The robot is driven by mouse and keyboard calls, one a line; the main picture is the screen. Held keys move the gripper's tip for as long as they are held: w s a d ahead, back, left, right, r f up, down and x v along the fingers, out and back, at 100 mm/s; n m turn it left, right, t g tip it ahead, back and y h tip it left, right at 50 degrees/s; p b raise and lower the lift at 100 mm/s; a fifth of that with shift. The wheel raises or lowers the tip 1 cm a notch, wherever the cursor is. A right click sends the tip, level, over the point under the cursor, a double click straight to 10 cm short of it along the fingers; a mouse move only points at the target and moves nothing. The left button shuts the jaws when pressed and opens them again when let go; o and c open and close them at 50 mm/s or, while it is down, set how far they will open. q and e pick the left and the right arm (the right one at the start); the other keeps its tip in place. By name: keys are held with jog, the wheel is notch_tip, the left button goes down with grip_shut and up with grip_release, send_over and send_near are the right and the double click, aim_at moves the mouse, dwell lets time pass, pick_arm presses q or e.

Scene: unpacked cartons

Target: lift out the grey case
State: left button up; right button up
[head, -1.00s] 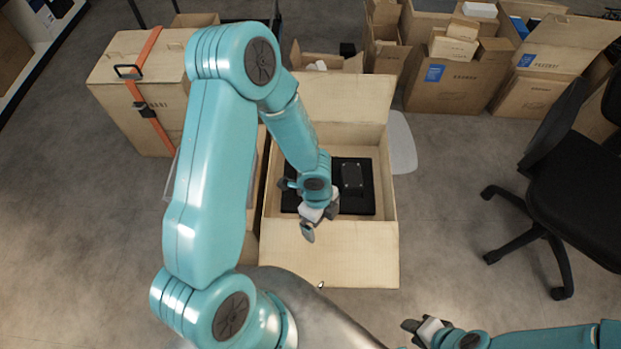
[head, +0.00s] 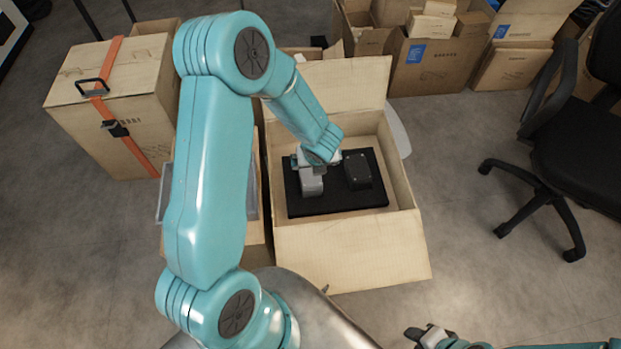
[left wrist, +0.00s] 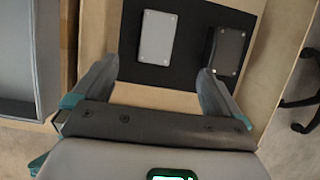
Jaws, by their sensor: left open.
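The grey case (head: 312,183) lies on a black foam insert (head: 337,204) inside an open carton (head: 343,240). It is a light grey block with screws at its corners in the left wrist view (left wrist: 157,38). A black case (head: 357,170) lies to its right, also in the left wrist view (left wrist: 228,50). My left gripper (head: 316,160) is over the insert and hides part of the grey case. In the left wrist view its fingers (left wrist: 157,70) are spread and empty, with the grey case ahead between them. My right gripper (head: 425,335) is at the bottom edge, away from the carton; its jaws are unclear.
The carton's flaps are folded open at front and back. A strapped carton (head: 110,105) stands at the left and several open cartons (head: 435,65) at the back. A black office chair (head: 580,130) stands at the right. Floor is clear between chair and carton.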

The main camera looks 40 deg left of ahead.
pick_arm(q)
jog(key=b+x, duration=0.2)
jog(key=x, duration=0.8)
jog(key=shift+d+f+b, duration=0.1)
jog(key=shift+f+b, duration=0.15)
jog(key=shift+b, duration=0.15)
jog(key=x, duration=0.1)
jog(key=b+x, duration=0.1)
jog(key=x, duration=0.1)
jog(key=b+x, duration=0.1)
jog(key=shift+s+f, duration=0.25)
jog(key=shift+f, duration=0.1)
jog(key=shift+w+a+f, duration=0.1)
jog(key=shift+a+f, duration=0.1)
jog(key=shift+f+b, duration=0.2)
jog(key=shift+b, duration=0.2)
jog(key=c, duration=1.1)
